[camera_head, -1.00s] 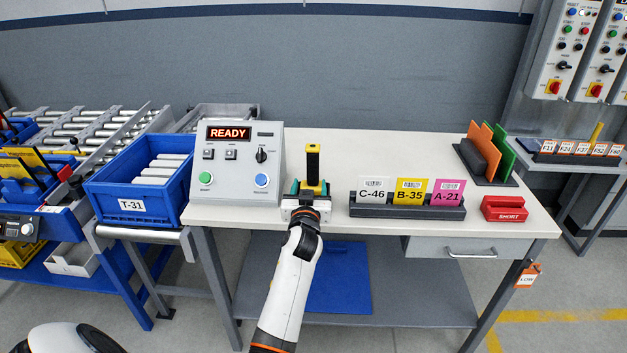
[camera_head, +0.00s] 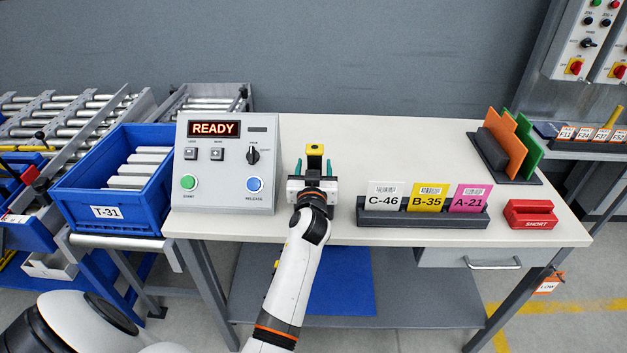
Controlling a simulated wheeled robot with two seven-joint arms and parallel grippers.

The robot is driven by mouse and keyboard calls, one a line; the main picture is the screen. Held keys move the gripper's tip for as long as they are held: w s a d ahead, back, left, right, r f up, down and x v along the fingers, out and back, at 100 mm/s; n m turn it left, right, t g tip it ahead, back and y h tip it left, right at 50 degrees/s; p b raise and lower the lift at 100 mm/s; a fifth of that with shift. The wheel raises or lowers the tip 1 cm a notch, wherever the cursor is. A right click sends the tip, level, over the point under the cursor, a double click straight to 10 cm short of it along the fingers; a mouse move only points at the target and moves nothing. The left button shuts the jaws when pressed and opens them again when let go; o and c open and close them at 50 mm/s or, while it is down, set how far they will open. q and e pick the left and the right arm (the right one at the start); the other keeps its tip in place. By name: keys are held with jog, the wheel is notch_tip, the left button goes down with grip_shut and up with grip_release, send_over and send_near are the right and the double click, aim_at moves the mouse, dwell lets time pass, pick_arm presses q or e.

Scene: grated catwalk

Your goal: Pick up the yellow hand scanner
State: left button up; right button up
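The yellow hand scanner (camera_head: 314,149), with a yellow top and a dark body, stands upright on the pale workbench (camera_head: 345,140), just right of the grey control box. My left gripper (camera_head: 314,169) is at the scanner, its two teal-tipped fingers apart, one on each side of it. Gaps show between the fingers and the scanner, so the gripper looks open. The scanner's lower part is hidden behind the gripper. My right gripper is not in view.
The control box (camera_head: 229,165) reads READY, close left of the gripper. A dark card holder (camera_head: 425,217) with tags C-46, B-35 and A-21 stands to the right. A red block (camera_head: 529,214) and file rack (camera_head: 508,155) are farther right. A blue tote (camera_head: 75,195) is at left.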

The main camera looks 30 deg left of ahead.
pick_arm(q)
jog(key=shift+s+d+r, duration=0.55)
jog(key=shift+s, duration=0.05)
jog(key=shift+c, duration=0.9)
jog(key=c, duration=0.6)
jog(key=shift+a+f, duration=0.1)
jog(key=shift+f, duration=0.05)
jog(key=c, duration=0.4)
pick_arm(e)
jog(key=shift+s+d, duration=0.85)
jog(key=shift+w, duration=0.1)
